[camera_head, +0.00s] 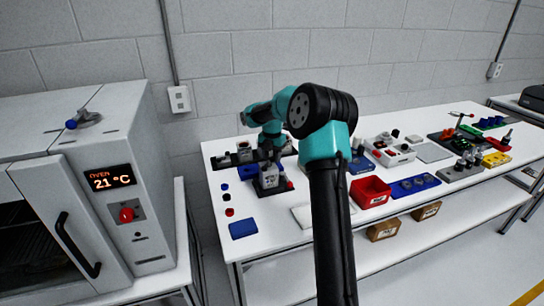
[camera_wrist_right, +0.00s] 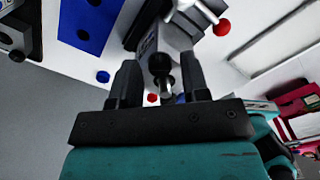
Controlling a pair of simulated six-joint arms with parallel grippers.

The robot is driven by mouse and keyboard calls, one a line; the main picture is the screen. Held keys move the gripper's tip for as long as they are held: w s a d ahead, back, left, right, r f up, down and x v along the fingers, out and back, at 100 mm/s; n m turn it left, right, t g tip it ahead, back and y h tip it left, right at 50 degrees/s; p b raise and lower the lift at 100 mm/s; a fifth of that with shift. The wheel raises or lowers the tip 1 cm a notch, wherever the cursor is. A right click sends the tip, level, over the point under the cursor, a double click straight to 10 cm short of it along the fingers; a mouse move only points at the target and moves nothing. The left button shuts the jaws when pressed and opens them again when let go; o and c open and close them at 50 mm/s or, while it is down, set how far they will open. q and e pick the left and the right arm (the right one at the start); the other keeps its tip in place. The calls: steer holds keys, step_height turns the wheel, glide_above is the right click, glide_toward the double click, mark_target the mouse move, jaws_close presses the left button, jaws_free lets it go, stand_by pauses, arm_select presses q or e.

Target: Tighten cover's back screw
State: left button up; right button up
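The grey servo encoder unit (camera_head: 270,175) stands on a dark fixture at the left end of the white table, with a red knob at its right side. My right gripper (camera_head: 262,157) is just above it and hides its top. In the right wrist view, the two dark fingers of my right gripper (camera_wrist_right: 160,60) are apart. Between them is a grey housing (camera_wrist_right: 151,52) with dark openings and a silver pin-like part (camera_wrist_right: 167,86), with gaps to both fingers. I cannot make out the cover's back screw. My left gripper is not in view.
A blue plate (camera_head: 243,229) and several small discs lie left of the fixture. An oven (camera_head: 110,190) stands at the far left.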

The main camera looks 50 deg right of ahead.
mark_target(272, 158)
jaws_close()
steer(key=shift+m, duration=1.5)
steer(key=shift+o, duration=0.8)
jaws_free()
step_height(272, 158, up, 17)
steer(key=shift+r, duration=0.2)
